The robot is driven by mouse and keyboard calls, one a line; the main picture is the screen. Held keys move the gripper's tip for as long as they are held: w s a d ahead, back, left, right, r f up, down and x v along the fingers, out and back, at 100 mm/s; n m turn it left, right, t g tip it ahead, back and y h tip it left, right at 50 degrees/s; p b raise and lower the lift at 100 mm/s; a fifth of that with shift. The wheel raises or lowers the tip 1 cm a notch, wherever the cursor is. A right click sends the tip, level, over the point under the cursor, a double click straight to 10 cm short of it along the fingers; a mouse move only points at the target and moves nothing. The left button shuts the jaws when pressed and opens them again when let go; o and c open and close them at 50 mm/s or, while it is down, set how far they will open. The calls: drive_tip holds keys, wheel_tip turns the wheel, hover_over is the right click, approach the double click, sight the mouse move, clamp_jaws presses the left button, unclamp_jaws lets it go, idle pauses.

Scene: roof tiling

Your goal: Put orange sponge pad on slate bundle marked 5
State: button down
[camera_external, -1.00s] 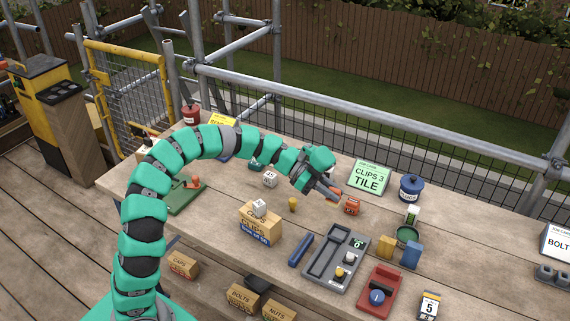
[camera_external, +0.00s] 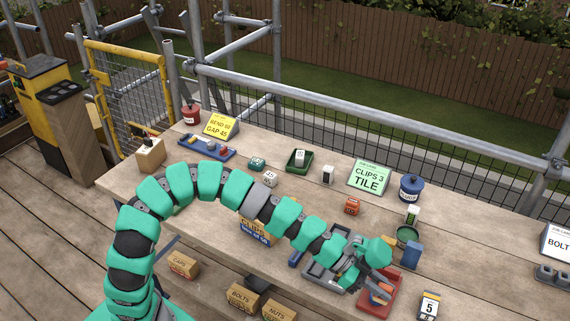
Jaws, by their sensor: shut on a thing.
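The slate bundle marked 5 (camera_external: 429,306) stands upright at the front right edge of the bench, a dark block with a white label. My gripper (camera_external: 377,289) is shut on the orange sponge pad (camera_external: 381,291), which shows only as a small orange patch at the fingertips. The gripper is above the red tray, to the left of the slate bundle and apart from it. My wrist hides part of the pad, so its full outline cannot be told.
The red tray (camera_external: 370,309) lies under my gripper, and the grey tray (camera_external: 317,274) is partly hidden by my arm. A blue block (camera_external: 412,254) and a green round container (camera_external: 406,235) stand behind. A cardboard clips box (camera_external: 252,232) is partly hidden under my arm.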

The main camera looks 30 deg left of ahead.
drive_tip(key=w+d, duration=0.2)
drive_tip(key=d, duration=0.1)
drive_tip(key=w+d+f, duration=0.1)
drive_tip(key=w+d, duration=0.2)
drive_tip(key=d, duration=0.1)
drive_tip(key=w+d, duration=0.3)
drive_tip(key=d, duration=0.1)
drive_tip(key=shift+d+f, duration=0.15)
drive_tip(key=shift+d, duration=0.1)
drive_tip(key=shift+w+d+f, duration=0.1)
drive_tip(key=shift+w+d, duration=0.1)
drive_tip(key=shift+d, duration=0.4)
drive_tip(key=shift+f, duration=1.7)
drive_tip(key=shift+f+b, duration=0.1)
drive_tip(key=shift+b, duration=0.25)
drive_tip(key=c, duration=1.3)
unclamp_jaws()
drive_tip(key=shift+p+v, duration=0.55)
drive_tip(key=shift+v, duration=5.5)
